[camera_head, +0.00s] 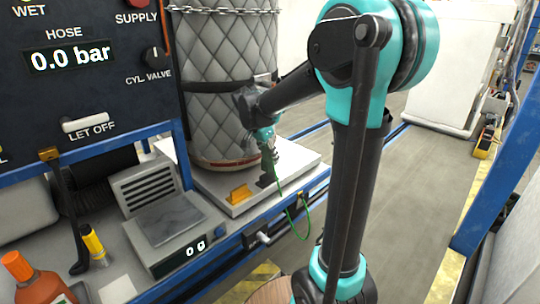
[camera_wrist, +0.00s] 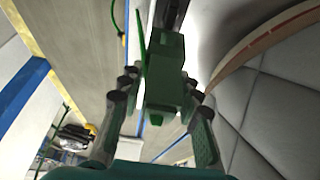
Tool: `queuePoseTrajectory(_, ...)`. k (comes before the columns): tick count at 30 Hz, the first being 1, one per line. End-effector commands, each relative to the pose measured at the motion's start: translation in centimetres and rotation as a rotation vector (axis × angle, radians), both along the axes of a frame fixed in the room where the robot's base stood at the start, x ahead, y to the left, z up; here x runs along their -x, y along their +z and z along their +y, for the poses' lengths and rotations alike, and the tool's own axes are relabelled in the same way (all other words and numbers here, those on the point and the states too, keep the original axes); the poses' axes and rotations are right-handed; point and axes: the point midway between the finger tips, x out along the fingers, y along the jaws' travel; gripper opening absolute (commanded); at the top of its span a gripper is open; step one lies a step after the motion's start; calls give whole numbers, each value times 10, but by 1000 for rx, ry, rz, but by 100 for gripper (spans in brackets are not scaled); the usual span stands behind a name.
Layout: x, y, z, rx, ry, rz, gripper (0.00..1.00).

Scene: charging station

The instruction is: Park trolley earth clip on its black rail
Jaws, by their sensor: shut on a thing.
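The green earth clip (camera_wrist: 165,85) is between the fingers of my gripper (camera_wrist: 160,95) in the wrist view, and the gripper is shut on it. In the head view my gripper (camera_head: 267,145) is in front of the quilted cylinder, above the pale platform, and partly hidden by my arm. The clip (camera_head: 269,165) points down there, small and dark green. A green lead (camera_head: 301,222) loops from it past the platform's front edge. A dark bar-like piece (camera_wrist: 171,14) shows beyond the clip in the wrist view. I cannot tell whether it is the black rail or whether they touch.
The quilted cylinder (camera_head: 225,85) stands on the pale platform (camera_head: 298,157), with a chain around its upper part. A yellow block (camera_head: 239,194) sits at the platform's front. A scale (camera_head: 165,219), a bottle (camera_head: 35,278) and a control panel (camera_head: 90,75) are left. Floor is open behind my arm.

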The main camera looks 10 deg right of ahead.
Motion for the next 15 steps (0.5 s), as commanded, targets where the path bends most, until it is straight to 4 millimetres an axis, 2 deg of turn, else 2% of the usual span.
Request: queuePoseTrajectory(15,0,-12,0,0,0,0,3)
